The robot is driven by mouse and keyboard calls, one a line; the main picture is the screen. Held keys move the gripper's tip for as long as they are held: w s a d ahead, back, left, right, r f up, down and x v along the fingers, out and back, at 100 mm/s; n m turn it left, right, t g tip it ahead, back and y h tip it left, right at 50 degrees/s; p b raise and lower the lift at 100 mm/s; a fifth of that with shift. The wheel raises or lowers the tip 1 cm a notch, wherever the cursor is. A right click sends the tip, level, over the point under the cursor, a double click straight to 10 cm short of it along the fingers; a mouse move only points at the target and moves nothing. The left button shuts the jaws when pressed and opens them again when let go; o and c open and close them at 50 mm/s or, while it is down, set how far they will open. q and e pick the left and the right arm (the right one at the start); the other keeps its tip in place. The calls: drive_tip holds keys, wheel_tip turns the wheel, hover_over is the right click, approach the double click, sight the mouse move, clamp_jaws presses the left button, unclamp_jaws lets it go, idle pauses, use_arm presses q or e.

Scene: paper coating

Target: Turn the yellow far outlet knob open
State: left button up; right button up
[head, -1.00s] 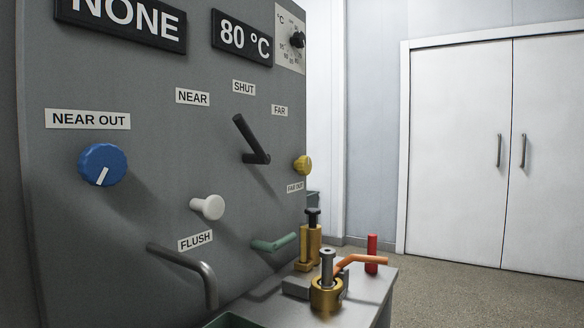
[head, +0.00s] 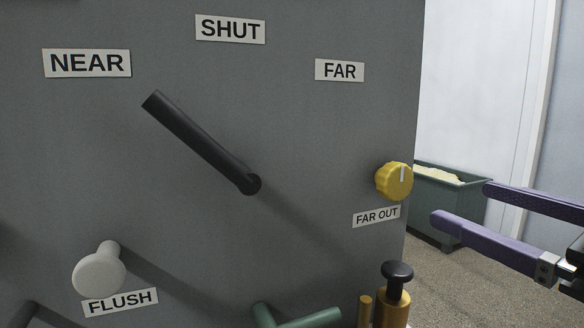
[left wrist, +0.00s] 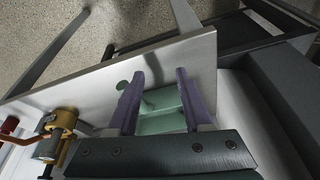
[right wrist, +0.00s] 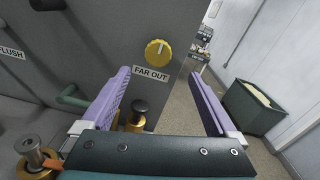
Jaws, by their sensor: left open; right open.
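The yellow knob (head: 394,181) sits at the right edge of the grey panel (head: 300,130), above the FAR OUT label (head: 377,216). Its white pointer line points up. My right gripper (head: 458,203) is open and empty, to the right of the knob and apart from it. In the right wrist view the knob (right wrist: 158,53) shows ahead, beyond the open fingers (right wrist: 158,78).
A black lever (head: 205,145) and a white FLUSH knob (head: 99,272) stick out of the panel. A green handle (head: 308,318) and a brass fitting with a black cap (head: 396,285) stand below the yellow knob. A green bin (head: 437,205) is on the floor behind.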

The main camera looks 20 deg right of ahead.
sight(401, 181)
drive_tip(key=w, duration=0.6)
drive_tip(key=w+a, duration=0.1)
drive_tip(key=w, duration=0.3)
drive_tip(key=shift+a, duration=0.1)
drive_tip(key=shift+s, duration=0.1)
drive_tip(key=c, duration=1.4)
